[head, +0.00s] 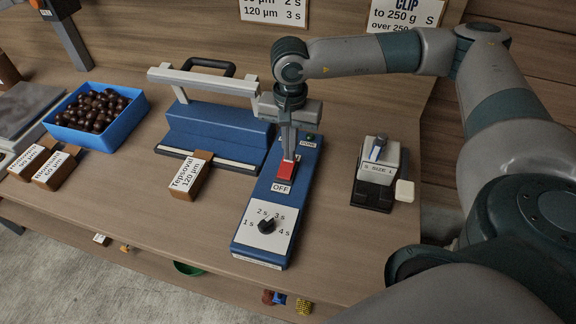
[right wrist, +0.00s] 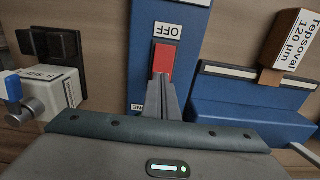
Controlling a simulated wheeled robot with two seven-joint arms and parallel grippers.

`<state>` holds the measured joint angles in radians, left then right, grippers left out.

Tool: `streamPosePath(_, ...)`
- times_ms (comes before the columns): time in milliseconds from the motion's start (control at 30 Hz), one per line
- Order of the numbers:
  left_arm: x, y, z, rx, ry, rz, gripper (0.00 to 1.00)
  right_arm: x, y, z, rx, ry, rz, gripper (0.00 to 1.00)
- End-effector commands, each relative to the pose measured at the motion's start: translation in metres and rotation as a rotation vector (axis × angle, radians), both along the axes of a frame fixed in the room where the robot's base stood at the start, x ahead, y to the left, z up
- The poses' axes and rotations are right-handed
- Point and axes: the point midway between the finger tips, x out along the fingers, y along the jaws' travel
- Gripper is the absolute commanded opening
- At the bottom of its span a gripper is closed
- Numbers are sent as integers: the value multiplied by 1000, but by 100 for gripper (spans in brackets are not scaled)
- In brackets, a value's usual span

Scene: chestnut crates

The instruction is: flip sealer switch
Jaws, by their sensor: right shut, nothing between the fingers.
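The sealer's red rocker switch (head: 286,170) sits on the blue control box (head: 262,195), just above the white OFF label (head: 281,188). My right gripper (head: 289,155) is shut and empty, pointing down with its fingertips at the switch's far end. In the right wrist view the red switch (right wrist: 163,60) shows beside the fingertips (right wrist: 160,80); whether they touch it I cannot tell. A green lamp (head: 309,137) with a DONE label is at the far end of the box. The dial (head: 266,226) is at the near end. My left gripper is not in view.
The blue sealer (head: 215,130) with its raised grey arm stands left of the box, with a labelled block (head: 190,178) in front. A clip device (head: 378,165) stands to the right. A blue crate of chestnuts (head: 75,131) is at the left.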

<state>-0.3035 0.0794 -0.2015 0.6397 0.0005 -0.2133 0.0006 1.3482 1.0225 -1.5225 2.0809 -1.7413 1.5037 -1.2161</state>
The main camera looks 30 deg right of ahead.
Motion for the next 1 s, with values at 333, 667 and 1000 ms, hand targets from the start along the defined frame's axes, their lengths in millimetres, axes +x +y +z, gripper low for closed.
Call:
streamPosePath(333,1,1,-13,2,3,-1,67,0,0,-12,0,0,0,0)
streamPosePath(667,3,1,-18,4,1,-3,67,0,0,-18,0,0,0,0)
streamPosePath(1000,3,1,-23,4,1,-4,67,0,0,-22,0,0,0,0)
